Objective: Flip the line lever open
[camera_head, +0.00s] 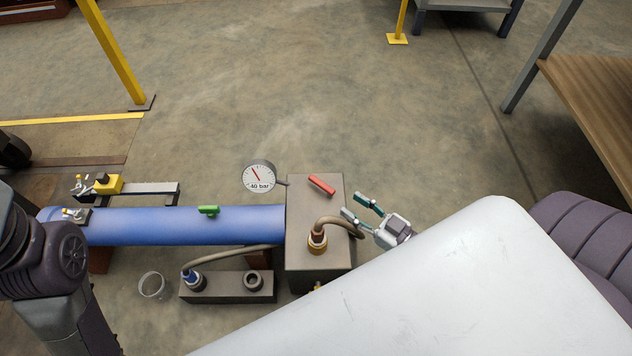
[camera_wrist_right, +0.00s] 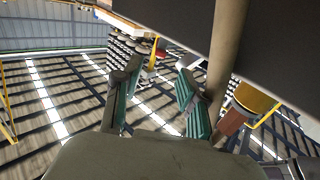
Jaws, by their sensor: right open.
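A green lever (camera_head: 208,210) lies on top of the blue pipe (camera_head: 160,226), roughly in line with it. A red lever (camera_head: 321,186) lies slanted on the grey box (camera_head: 320,278) at the pipe's right end. The frames do not name which one is the line lever. My right gripper (camera_head: 352,205) is open and empty by the box's right side, to the right of and below the red lever. Its teal-padded fingers are spread in the right wrist view (camera_wrist_right: 157,72). My left arm shows at the left edge; its gripper is out of view.
A brown hose (camera_head: 340,223) loops from a brass fitting (camera_head: 317,242) close to my right fingers. A round gauge (camera_head: 259,176) stands left of the box. A low block (camera_head: 226,292) with a blue-collared hose end (camera_head: 193,281) sits below the pipe.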

